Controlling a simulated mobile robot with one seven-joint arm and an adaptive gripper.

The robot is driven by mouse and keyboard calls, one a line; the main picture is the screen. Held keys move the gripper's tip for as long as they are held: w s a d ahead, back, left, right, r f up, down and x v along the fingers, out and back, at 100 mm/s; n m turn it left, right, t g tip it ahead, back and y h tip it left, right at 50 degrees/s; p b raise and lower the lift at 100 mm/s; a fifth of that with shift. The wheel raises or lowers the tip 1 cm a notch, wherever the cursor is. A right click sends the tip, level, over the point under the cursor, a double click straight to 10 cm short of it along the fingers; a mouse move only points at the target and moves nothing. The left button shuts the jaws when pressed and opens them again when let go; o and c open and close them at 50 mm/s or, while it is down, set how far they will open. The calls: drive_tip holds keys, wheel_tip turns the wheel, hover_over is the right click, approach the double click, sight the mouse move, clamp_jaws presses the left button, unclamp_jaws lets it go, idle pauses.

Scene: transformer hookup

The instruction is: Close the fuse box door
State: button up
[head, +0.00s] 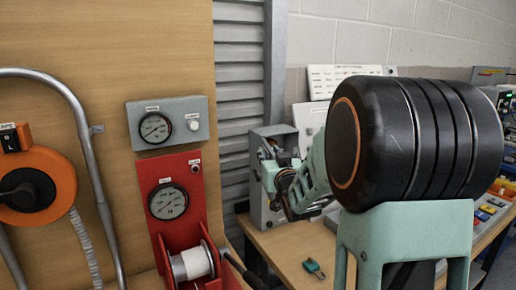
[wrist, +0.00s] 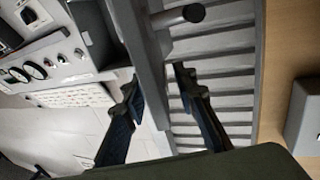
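A grey box (head: 257,190), which looks like the fuse box, stands on the wooden table beside the shutter. My pale green arm and gripper (head: 276,168) are in front of it and hide much of its front, so its door angle is hard to tell. In the wrist view my gripper (wrist: 160,88) has its two dark fingers spread apart. A grey upright edge (wrist: 146,50) with a short dark cylinder (wrist: 180,19) lies between or just behind the fingers. I cannot tell whether it is the door or touches a finger.
A grey gauge box (head: 170,122) and a red gauge panel (head: 170,190) are on the wooden board at left, with an orange reel (head: 60,170). A small green object (head: 313,268) lies on the table (head: 280,250). Coloured bins (head: 487,212) are at right.

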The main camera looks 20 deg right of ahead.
drive_tip(key=shift+w+d, duration=0.15)
drive_tip(key=shift+w, duration=0.8)
drive_tip(key=shift+w+d, duration=0.1)
drive_tip(key=shift+w, duration=0.85)
clamp_jaws()
